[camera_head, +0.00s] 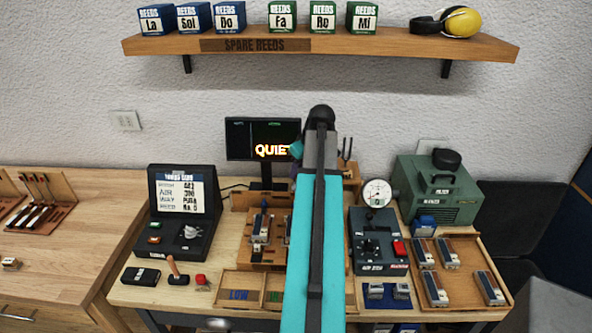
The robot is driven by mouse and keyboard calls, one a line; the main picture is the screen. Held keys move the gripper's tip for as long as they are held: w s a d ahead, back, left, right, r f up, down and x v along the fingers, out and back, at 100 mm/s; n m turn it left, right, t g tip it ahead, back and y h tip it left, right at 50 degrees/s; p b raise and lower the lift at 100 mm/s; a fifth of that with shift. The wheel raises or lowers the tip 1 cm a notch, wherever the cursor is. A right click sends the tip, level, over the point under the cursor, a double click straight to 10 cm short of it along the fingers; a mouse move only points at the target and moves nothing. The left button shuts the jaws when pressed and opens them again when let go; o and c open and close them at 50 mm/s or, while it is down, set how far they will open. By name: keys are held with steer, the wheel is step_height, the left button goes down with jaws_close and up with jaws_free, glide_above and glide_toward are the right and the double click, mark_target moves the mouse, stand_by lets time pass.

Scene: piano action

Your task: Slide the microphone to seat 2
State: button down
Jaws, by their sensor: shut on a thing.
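My teal and black arm rises through the middle of the view and covers the centre of the bench. My gripper cannot be made out; it is hidden behind my arm. I cannot pick out the microphone or seat 2. A wooden fixture (270,225) with small metal-and-wood blocks shows just left of my arm, and its right part is covered. A dark two-pronged piece (346,148) stands just right of my arm, partly hidden.
A monitor (262,139) reading "QUIET" stands behind the fixture. A dark console (184,212) is at left. A dark control box (378,241), a round gauge (377,192), a green machine (437,189) and a wooden tray (462,287) are at right. A shelf (400,45) hangs above.

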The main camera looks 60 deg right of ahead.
steer(key=shift+d, duration=0.1)
steer(key=c, duration=1.6)
jaws_free()
steer(key=shift+w, duration=0.15)
steer(key=shift+r, duration=0.1)
steer(key=b+v, duration=0.3)
steer(key=v, duration=1)
steer(key=shift+s+r, duration=0.25)
steer(key=shift+s, duration=0.15)
